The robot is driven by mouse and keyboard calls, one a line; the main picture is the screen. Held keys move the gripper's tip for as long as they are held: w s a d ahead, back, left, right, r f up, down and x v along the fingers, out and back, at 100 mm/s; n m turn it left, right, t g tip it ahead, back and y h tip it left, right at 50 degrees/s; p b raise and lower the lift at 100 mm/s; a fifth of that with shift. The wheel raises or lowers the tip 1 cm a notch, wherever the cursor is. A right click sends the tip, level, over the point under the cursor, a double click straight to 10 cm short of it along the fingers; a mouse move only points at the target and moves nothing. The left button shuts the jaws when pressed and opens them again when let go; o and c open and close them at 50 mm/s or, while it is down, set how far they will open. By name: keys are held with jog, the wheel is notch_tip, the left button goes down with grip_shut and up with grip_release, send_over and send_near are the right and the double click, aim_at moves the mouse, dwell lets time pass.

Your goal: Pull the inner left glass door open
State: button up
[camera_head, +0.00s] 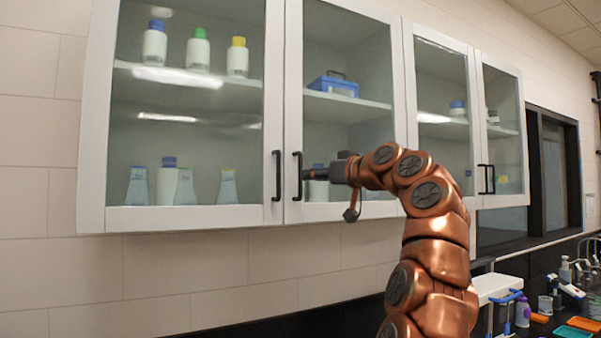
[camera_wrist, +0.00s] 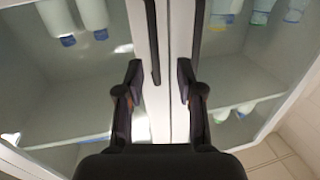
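The inner left glass door (camera_head: 345,75) is the second from the left of a white wall cabinet and looks closed. Its black vertical handle (camera_head: 297,176) is at its lower left edge. My gripper (camera_head: 308,174) is just right of this handle, level with its middle. In the wrist view, which is upside down, my gripper (camera_wrist: 158,78) is open. The handle (camera_wrist: 154,42) lies between the fingers in the picture, nearer the left finger. I cannot tell whether a finger touches it. The right finger appears close to the neighbouring door's handle (camera_wrist: 198,32).
The outer left door (camera_head: 190,110) is closed, its handle (camera_head: 277,176) close beside. Two more glass doors are on the right. Bottles and a blue box (camera_head: 333,85) stand on shelves inside. A cluttered counter lies at lower right.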

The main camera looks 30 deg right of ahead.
aim_at(300, 194)
jog(key=shift+w+r+p, duration=0.2)
jog(key=shift+w+p, duration=0.65)
jog(key=shift+w, duration=0.95)
jog(key=shift+w+r+p, duration=0.15)
jog(key=shift+w+p, duration=0.7)
jog(key=shift+w, duration=0.95)
jog(key=shift+c, duration=0.3)
grip_shut()
